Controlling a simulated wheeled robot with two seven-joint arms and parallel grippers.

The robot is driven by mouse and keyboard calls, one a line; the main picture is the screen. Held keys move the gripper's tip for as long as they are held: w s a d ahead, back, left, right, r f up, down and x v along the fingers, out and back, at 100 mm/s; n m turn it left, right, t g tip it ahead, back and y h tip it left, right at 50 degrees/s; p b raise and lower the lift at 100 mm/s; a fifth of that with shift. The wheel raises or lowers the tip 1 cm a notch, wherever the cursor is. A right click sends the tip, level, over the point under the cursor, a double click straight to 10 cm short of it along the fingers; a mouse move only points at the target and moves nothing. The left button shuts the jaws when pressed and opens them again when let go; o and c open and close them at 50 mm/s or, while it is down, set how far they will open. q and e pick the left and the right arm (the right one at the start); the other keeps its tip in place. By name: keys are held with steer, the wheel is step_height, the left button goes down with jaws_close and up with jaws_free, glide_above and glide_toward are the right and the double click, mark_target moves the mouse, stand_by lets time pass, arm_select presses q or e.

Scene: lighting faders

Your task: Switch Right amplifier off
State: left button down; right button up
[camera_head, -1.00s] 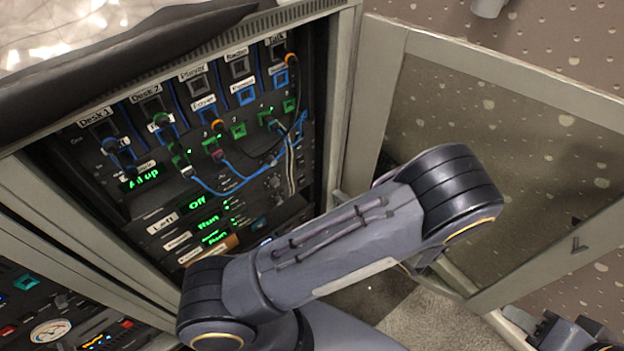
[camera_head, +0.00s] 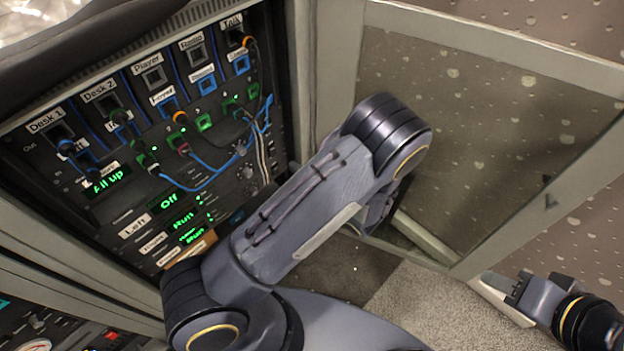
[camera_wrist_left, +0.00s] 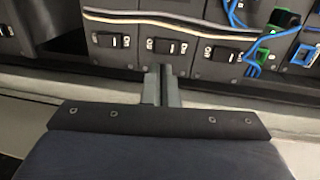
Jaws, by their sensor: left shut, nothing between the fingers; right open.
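The rack's amplifier section has a green "Off" display (camera_head: 168,201) and two green "Run" displays (camera_head: 183,221) below it. A "Left" label (camera_head: 133,228) is readable; the labels under it are too small to read. In the left wrist view three black rocker switches sit in a row: a left one (camera_wrist_left: 112,41), a middle one (camera_wrist_left: 166,46) and a right one (camera_wrist_left: 221,54). My left gripper (camera_wrist_left: 161,72) is shut and empty, its tips just below the middle switch. My arm hides it in the head view. My right gripper (camera_head: 505,292) is open and empty at lower right.
Blue patch cables (camera_head: 205,182) hang across the rack front, and pale cables (camera_wrist_left: 170,22) run just above the switches. An open framed door (camera_head: 470,130) stands right of the rack. Bare floor (camera_head: 430,305) lies between the door and my arm.

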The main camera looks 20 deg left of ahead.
mark_target(275, 153)
arm_select(q)
steer(key=x, duration=0.6)
steer(key=shift+b, duration=0.4)
arm_select(e)
steer(key=shift+f, duration=0.55)
steer(key=shift+f, duration=0.1)
